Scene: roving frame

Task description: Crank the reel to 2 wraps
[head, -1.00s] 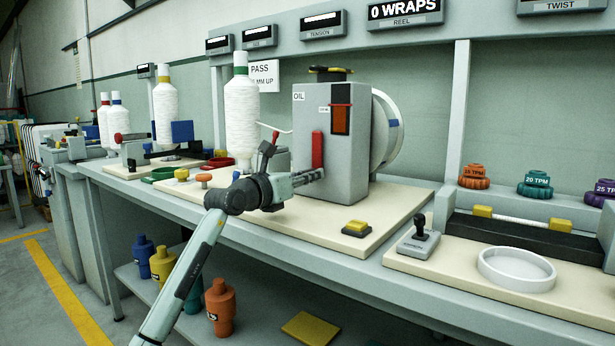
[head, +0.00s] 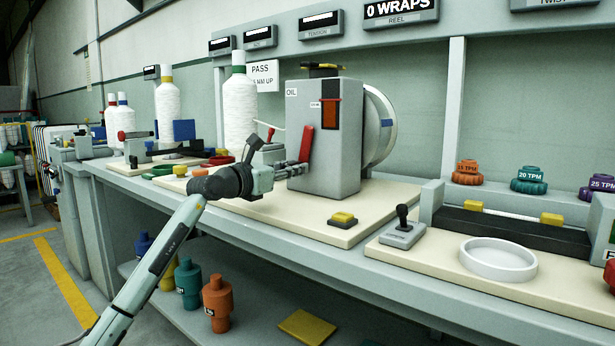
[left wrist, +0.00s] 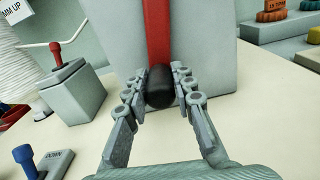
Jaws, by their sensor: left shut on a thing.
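The grey reel box (head: 345,150) stands on a cream board on the bench, with a white reel disc (head: 380,120) at its right side. A red crank arm (head: 306,142) on its front face hangs down, tilted slightly with its lower end to the left. My left gripper (head: 302,168) is shut on the black crank knob (left wrist: 159,88), which sits between the fingers in the left wrist view. The reel display (head: 402,11) reads 0 WRAPS. My right gripper is not in view.
A lever block (left wrist: 70,88) with a red handle stands left of the crank. A yellow button (head: 342,217) sits on the board's front right. A white dish (head: 497,258) and a joystick (head: 402,230) are further right. White yarn cones stand at left.

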